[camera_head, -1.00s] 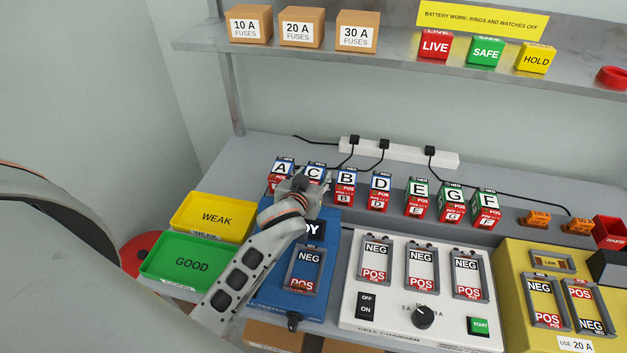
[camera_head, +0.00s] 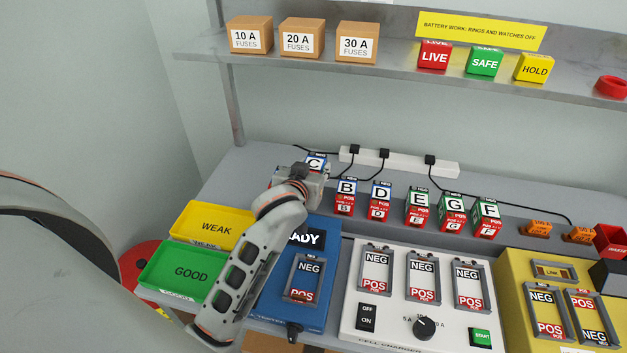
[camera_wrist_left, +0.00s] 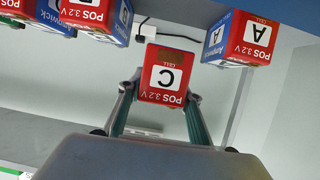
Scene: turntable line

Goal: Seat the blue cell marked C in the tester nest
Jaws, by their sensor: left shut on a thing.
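The blue cell marked C (camera_head: 315,161) is held up above the bench; only its top part shows in the head view. In the left wrist view the cell (camera_wrist_left: 166,77) shows a red POS end and the letter C between the two fingers. My left gripper (camera_head: 312,172) is shut on it; the fingers also show in the left wrist view (camera_wrist_left: 160,98). The blue tester (camera_head: 277,300) stands in front and below, with its empty nest (camera_head: 303,279) marked NEG at the back and POS at the front. My right gripper is not in view.
Cells B (camera_head: 346,196) and D (camera_head: 380,196) stand to the right, with E, G, F beyond. Cell A (camera_wrist_left: 240,40) shows in the wrist view, hidden in the head view. The white charger (camera_head: 395,325) is right of the tester; WEAK (camera_head: 213,224) and GOOD (camera_head: 187,270) trays are left.

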